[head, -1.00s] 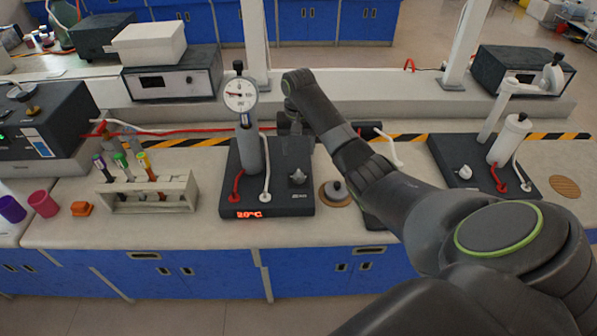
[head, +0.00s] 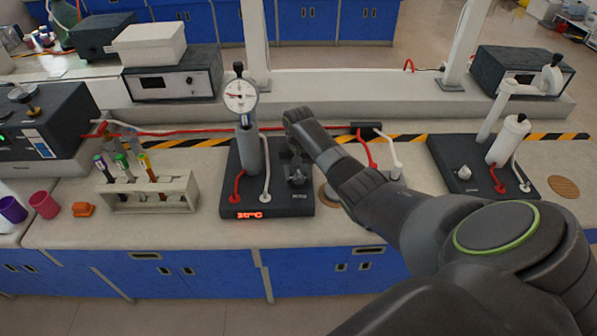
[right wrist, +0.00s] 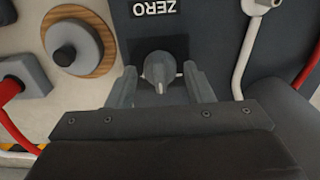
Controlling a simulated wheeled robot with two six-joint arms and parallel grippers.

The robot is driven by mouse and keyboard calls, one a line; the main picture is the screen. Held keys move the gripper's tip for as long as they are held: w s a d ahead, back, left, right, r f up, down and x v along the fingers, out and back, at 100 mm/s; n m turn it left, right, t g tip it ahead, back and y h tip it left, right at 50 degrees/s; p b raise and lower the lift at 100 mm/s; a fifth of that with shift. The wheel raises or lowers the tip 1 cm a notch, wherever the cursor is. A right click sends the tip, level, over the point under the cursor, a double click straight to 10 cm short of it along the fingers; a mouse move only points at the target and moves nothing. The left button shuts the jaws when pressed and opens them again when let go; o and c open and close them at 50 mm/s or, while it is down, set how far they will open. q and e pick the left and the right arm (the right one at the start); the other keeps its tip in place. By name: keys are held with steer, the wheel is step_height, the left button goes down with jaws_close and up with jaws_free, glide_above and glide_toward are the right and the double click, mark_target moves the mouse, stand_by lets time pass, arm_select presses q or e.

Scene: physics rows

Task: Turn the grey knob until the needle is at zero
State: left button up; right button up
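The grey knob (head: 297,179) sits on the right front of a dark instrument base (head: 262,205). In the right wrist view the knob (right wrist: 160,70) lies between the two fingertips, with a ZERO label (right wrist: 158,8) beside it. My right gripper (head: 295,168) is over the knob, and it also shows in the right wrist view (right wrist: 162,85). It is open, its fingers on either side of the knob with a small gap visible at each. A round white dial (head: 240,96) tops the grey column; its needle is too small to read exactly. My left gripper is not in view.
A rack of tubes (head: 150,195) stands left of the instrument. A round wooden coaster (right wrist: 105,45) with a grey-topped piece lies beside the base. Red and white hoses rise from the base. A second instrument (head: 470,178) stands at the right.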

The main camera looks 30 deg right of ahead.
steer(key=c, duration=0.7)
steer(key=shift+r+m+p, duration=0.2)
steer(key=shift+m+p, duration=0.3)
steer(key=shift+p, duration=0.1)
steer(key=shift+c, duration=0.2)
steer(key=shift+m+p, duration=0.9)
steer(key=shift+m, duration=0.1)
steer(key=shift+m+p, duration=0.65)
steer(key=shift+m, duration=0.45)
steer(key=shift+m+p, duration=0.5)
steer(key=shift+m, duration=0.7)
steer(key=shift+f, duration=0.1)
steer(key=shift+w, duration=0.1)
steer(key=o, duration=1)
steer(key=shift+c, duration=0.2)
